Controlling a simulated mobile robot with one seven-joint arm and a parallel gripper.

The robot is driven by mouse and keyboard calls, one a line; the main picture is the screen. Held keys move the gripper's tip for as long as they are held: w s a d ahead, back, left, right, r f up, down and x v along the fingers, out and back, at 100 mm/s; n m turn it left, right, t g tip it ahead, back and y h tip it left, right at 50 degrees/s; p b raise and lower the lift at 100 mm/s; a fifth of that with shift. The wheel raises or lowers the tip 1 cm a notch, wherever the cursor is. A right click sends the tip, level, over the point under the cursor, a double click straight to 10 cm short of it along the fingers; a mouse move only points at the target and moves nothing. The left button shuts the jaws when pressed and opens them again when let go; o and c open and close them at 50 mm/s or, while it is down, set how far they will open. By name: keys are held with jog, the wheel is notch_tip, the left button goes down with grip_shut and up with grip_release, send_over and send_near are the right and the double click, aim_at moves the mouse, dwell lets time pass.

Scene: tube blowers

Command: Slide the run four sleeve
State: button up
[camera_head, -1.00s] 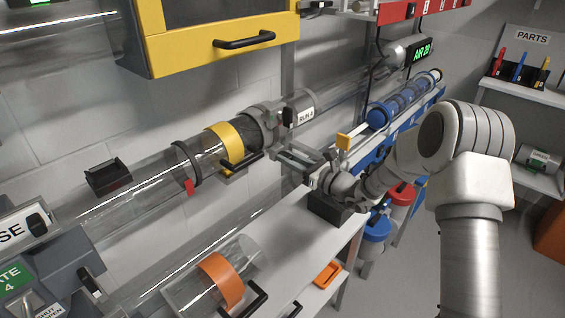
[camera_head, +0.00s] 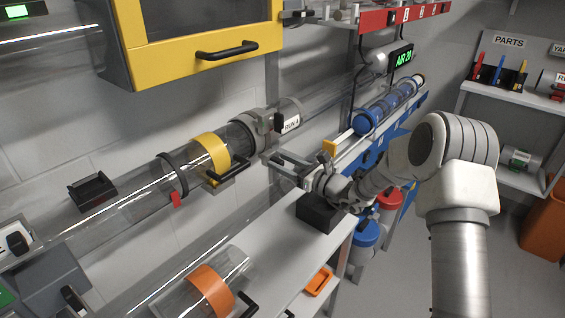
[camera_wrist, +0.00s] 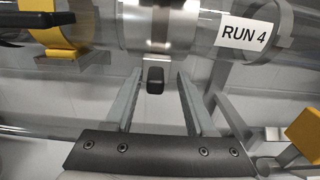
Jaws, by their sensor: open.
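The run four tube carries a white RUN 4 label (camera_head: 291,124), which also shows in the wrist view (camera_wrist: 243,33). The grey metal sleeve (camera_head: 246,124) sits around the clear tube, just left of the label. In the wrist view the sleeve (camera_wrist: 158,28) spans the top middle, with a black knob (camera_wrist: 155,79) hanging below it. My gripper (camera_head: 268,162) is open, just below and in front of the sleeve. In the wrist view the fingers of my gripper (camera_wrist: 160,78) stand apart on either side of the knob. I cannot tell whether they touch it.
A yellow band (camera_head: 211,153) with a black handle sits on the tube left of the sleeve. A yellow-framed cabinet (camera_head: 205,50) hangs above. An orange-banded clear tube piece (camera_head: 211,289) lies below left. A blue-ended tube (camera_head: 367,122) lies behind my arm.

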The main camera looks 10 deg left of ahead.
jog(key=p+v, duration=0.3)
jog(key=v, duration=1.4)
jog(key=shift+d, duration=0.15)
jog(key=s+a+r+n+g+h, duration=0.2)
jog(key=s+r+n+g, duration=0.25)
jog(key=s+n, duration=0.3)
jog(key=s+a+r+n+g+h, duration=0.2)
jog(key=s+r+n+g, duration=0.3)
jog(key=s, duration=0.4)
jog(key=s+d+r+n+t+h, duration=0.3)
jog(key=s+d+n+h, duration=0.3)
jog(key=s+d, duration=0.1)
jog(key=s+d+r+n+t+h, duration=0.3)
jog(key=s+d+n+h, duration=0.2)
jog(key=s+d+n, duration=0.15)
notch_tip(320, 180, up, 18)
jog(key=d+p, duration=0.1)
jog(key=p, duration=1.6)
jog(key=shift+s+m, duration=0.25)
jog(key=shift+m, duration=0.15)
